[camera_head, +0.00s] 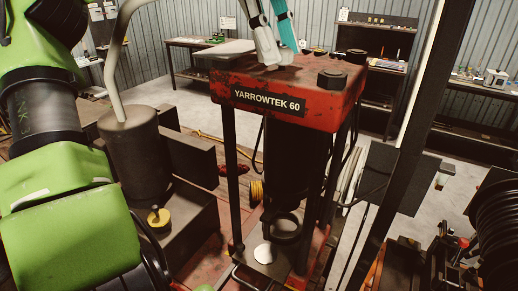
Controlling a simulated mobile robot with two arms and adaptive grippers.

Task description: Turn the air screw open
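A yellow round cap with a small dark stem (158,217) sits on the dark tank box at the lower left; it is the most screw-like part in view, but I cannot tell for sure that it is the air screw. My green and black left arm fills the left side, close to that cap. What look like the white and teal fingers of my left gripper (279,60) reach down from the top edge to the top of the red press head (300,85). Whether they touch it or hold anything is unclear. My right gripper is not in view.
A dark cylinder (135,155) with a grey pipe stands behind the cap. The press, marked YARROWTEK 60, has a dark hex bolt (332,79) on top and posts below. A slanted dark post (412,150) and a black coil (500,235) stand at the right. Workbenches line the back wall.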

